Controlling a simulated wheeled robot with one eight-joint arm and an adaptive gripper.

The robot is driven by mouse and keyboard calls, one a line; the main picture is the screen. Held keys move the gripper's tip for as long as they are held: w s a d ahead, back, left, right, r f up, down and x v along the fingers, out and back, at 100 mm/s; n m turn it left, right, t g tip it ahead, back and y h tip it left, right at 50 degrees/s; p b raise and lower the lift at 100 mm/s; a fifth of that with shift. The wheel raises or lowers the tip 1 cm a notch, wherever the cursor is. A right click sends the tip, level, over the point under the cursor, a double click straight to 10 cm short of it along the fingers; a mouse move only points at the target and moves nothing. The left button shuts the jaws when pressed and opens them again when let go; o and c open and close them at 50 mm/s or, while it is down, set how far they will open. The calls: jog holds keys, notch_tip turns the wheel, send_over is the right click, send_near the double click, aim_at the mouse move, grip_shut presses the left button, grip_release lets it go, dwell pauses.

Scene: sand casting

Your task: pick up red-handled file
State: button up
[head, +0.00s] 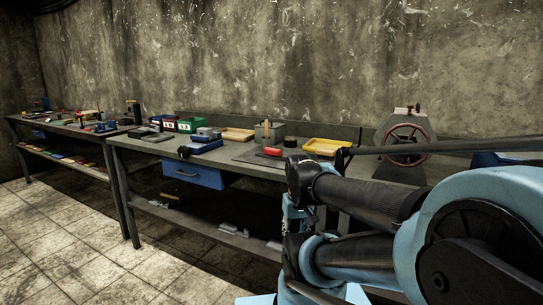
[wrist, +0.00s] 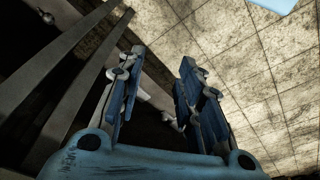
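A small red item (head: 272,152), possibly the red handle of the file, lies on the near workbench beside a grey box. It is too small to tell for sure. My gripper (wrist: 162,58) shows in the wrist view with its two fingers apart and nothing between them. It points down toward the floor and the dark space beneath a bench, away from the bench top. In the head view my arm stands in front of the bench's right part and hides some of it. No red-handled file shows in the wrist view.
The near workbench (head: 150,147) carries a blue vise (head: 206,146), yellow trays (head: 326,147), and green and red bins (head: 188,125). A wheel-fitted machine (head: 405,143) stands at right. A second bench (head: 62,128) stands far left. The tiled floor (head: 60,240) at left is clear.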

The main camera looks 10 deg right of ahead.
jog(key=o, duration=0.3)
jog(key=shift+w, duration=0.1)
jog(key=shift+o, duration=0.5)
notch_tip(320, 180, up, 2)
jog(key=shift+r, duration=0.1)
jog(key=w+d+r+n+y, duration=0.1)
jog(key=w+d+r+n, duration=0.15)
jog(key=w+r, duration=0.85)
jog(key=w+d+r+n+y, duration=0.1)
jog(key=w+r+n, duration=0.3)
jog(key=w+r, duration=0.75)
jog(key=w+d+r+n+y, duration=0.1)
jog(key=w+r+n+y, duration=0.35)
jog(key=w, duration=1.15)
jog(key=m+h, duration=0.1)
jog(key=h, duration=0.2)
send_near(273, 149)
jog(key=shift+t, duration=0.3)
jog(key=x, duration=0.5)
jog(key=shift+f, duration=0.1)
jog(key=x, duration=0.4)
jog(key=shift+w+a+f, duration=0.1)
jog(key=shift+w+f, duration=0.05)
jog(key=shift+w, duration=0.05)
jog(key=shift+w+a+f, duration=0.1)
jog(key=shift+f, duration=0.3)
jog(key=shift+f, duration=0.25)
